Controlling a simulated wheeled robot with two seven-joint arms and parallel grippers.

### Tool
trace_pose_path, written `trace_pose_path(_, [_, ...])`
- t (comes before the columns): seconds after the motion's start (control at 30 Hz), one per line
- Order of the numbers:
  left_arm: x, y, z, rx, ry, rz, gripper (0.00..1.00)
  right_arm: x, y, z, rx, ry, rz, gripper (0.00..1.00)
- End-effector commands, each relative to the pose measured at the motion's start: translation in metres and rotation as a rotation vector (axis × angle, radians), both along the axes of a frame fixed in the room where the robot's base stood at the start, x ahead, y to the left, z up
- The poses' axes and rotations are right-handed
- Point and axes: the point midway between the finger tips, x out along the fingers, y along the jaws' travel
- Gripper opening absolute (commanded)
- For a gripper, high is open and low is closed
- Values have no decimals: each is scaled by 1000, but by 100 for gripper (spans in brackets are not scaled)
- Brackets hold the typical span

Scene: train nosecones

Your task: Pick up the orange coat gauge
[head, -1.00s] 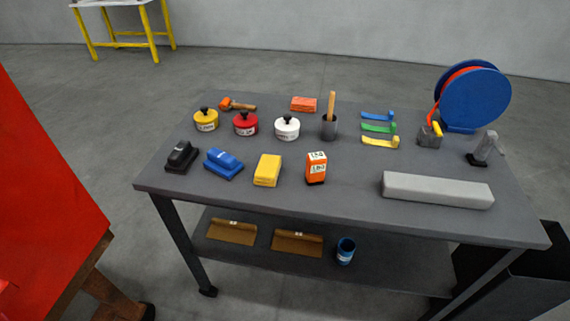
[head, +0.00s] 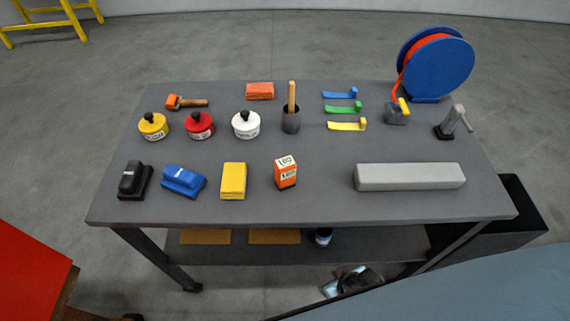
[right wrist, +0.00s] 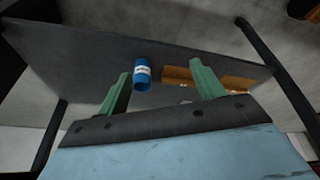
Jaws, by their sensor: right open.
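The orange coat gauge (head: 285,178) is a small upright orange block with white labelled faces. It stands on the grey table's front half, between the yellow block and the long grey bar. My right gripper (right wrist: 160,68) is open and empty in the right wrist view, its green fingers spread. It faces the lower shelf area, where a blue can shows beyond the fingers. The gauge is not in the right wrist view. My left gripper is not in view.
The table (head: 300,208) has a front edge above my right gripper. The yellow block (head: 233,181) stands left of the gauge and the grey bar (head: 410,177) right. A cup with a wooden handle (head: 291,118) stands behind it. The blue can (right wrist: 142,74) sits on the lower shelf.

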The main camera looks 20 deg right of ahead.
Motion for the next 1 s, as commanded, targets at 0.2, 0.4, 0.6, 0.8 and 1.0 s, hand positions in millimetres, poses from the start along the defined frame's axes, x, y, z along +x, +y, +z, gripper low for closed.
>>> trace_pose_path(0.2, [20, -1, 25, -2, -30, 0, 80, 37, 4, 127, 7, -113, -32, 67])
trace_pose_path(0.4, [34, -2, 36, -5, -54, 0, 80, 46, 3, 198, 10, -176, -55, 67])
trace_pose_path(0.6, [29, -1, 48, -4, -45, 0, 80, 61, 6, 271, 28, -319, -92, 67])
trace_pose_path(0.8, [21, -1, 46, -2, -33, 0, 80, 95, 21, 282, 63, -531, -102, 67])
trace_pose_path(1.0, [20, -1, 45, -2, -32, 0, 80, 117, 42, 292, 116, -712, -77, 67])
